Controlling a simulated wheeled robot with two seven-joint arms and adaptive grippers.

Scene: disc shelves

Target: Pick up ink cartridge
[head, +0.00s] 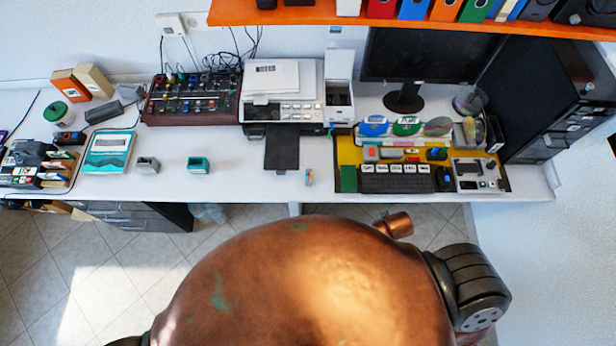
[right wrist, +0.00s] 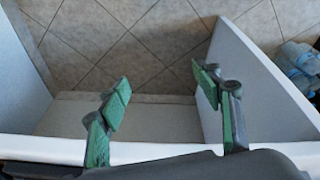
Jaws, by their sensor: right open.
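A small upright item with coloured patches (head: 309,177), which looks like the ink cartridge, stands on the white desk near its front edge. It is in front of the printer (head: 282,97), to the right of the dark output tray. It is too small to make out clearly. My right gripper (right wrist: 162,88) shows in the right wrist view with its two green-padded fingers wide apart and nothing between them. Below it are a white panel edge and tiled floor, and no cartridge is in that view. Neither gripper shows in the head view.
A yellow mat (head: 346,150) with a keyboard (head: 396,180) lies to the right. A teal block (head: 198,165) and a grey one (head: 148,165) stand left. White panels (right wrist: 268,85) flank the right gripper.

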